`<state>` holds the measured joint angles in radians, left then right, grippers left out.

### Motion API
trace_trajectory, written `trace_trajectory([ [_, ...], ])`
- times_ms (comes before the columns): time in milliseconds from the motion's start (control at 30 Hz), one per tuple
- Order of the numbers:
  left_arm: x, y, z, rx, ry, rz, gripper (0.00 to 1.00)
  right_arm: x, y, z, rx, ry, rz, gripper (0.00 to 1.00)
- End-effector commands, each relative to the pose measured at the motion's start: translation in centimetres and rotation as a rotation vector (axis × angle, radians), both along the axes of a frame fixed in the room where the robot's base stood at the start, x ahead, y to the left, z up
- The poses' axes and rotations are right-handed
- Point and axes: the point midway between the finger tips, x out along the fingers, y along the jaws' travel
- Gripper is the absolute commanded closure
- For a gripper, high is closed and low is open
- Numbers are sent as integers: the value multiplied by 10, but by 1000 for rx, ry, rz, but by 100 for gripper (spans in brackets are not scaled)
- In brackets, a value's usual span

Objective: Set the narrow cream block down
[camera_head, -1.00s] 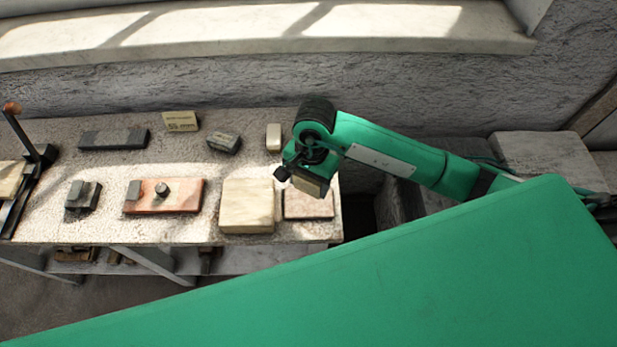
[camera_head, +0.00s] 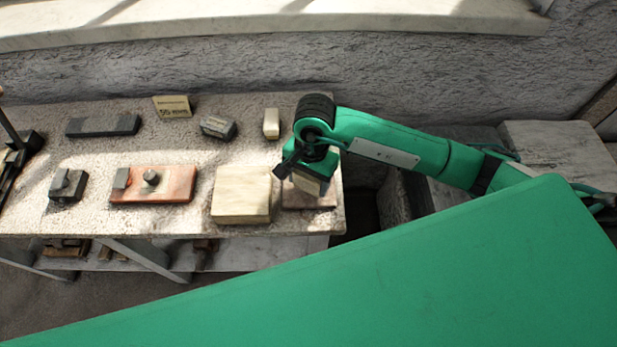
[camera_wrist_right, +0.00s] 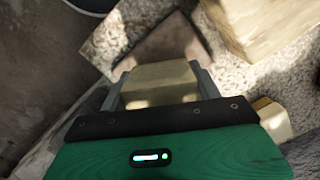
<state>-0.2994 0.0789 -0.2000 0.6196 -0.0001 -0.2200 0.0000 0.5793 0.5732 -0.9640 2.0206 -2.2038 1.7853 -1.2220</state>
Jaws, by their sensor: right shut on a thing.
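My right gripper (camera_head: 303,178) is shut on the narrow cream block (camera_head: 308,186). In the right wrist view the block (camera_wrist_right: 160,82) sits between the two fingers of the gripper (camera_wrist_right: 161,88). The block is over the flat pinkish-brown tile (camera_head: 327,199) at the table's right end. The tile (camera_wrist_right: 155,50) shows beyond the block in the wrist view. I cannot tell whether the block touches the tile; gripper and block hide part of it. My left gripper is not in view.
A large cream block (camera_head: 241,195) stands close left of the tile. A small pale block (camera_head: 271,123) stands behind. A reddish board (camera_head: 165,186), grey blocks (camera_head: 103,125) and a small sign (camera_head: 172,106) lie further left. The table (camera_head: 210,150) ends just right of the tile.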

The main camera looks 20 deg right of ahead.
Motion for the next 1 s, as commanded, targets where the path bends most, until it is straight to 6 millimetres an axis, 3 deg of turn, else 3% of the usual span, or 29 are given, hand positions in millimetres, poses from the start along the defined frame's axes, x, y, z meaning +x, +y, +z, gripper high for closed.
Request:
trace_trajectory([
  [1000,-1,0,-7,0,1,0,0,0,0,1,1,-1,1,69],
])
